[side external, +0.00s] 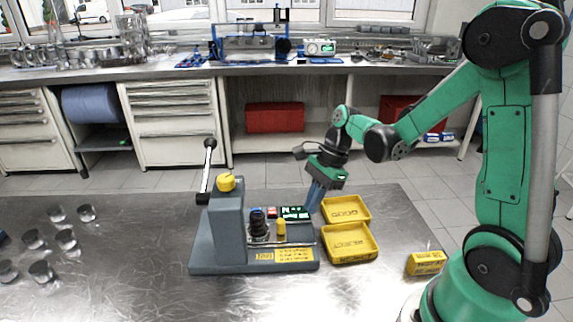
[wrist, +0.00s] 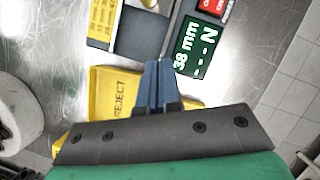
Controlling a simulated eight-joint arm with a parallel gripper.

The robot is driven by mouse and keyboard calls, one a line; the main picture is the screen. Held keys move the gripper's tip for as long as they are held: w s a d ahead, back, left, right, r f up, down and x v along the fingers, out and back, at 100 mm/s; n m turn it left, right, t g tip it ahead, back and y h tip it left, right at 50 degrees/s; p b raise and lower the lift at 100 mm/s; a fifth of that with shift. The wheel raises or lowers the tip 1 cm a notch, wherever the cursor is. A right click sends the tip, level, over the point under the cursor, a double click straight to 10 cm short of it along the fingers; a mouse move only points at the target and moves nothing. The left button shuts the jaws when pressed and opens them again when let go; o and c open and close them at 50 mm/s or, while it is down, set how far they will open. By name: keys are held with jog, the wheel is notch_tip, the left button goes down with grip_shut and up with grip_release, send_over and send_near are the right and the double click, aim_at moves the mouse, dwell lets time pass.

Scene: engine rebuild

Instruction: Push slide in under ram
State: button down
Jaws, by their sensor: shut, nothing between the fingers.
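The grey bench press (side external: 228,225) stands on the table with a raised lever (side external: 209,165) and a yellow cap (side external: 227,183). Its ram is not clearly visible. The slide (side external: 270,241) appears as a low carriage on the base, right of the column, carrying a dark round part (side external: 258,221). A yellow knob (side external: 281,229) stands at its right. My gripper (side external: 312,209) is shut and empty, pointing down at the right end of the base. In the wrist view its blue-grey fingers (wrist: 160,64) meet near the base end (wrist: 146,38); contact cannot be told.
A display reading 38 mm (wrist: 194,50) sits beside the base. Two yellow trays (side external: 349,258) (side external: 366,219) lie right of the press; one reads REJECT (wrist: 98,108). A yellow box (side external: 426,263) is farther right. Several metal cups (side external: 67,239) stand left.

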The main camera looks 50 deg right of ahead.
aim_at(267, 228)
jog(key=shift+w+a+f, duration=0.1)
jog(key=shift+w+a, duration=0.1)
jog(key=shift+a, duration=0.5)
jog(key=shift+w+a+f, duration=0.1)
jog(key=shift+w+a, duration=0.15)
jog(key=shift+a, duration=0.4)
jog(key=shift+w+a+f, duration=0.1)
jog(key=shift+w+a, duration=0.1)
jog(key=shift+a, duration=0.5)
jog(key=shift+w+a, duration=1.85)
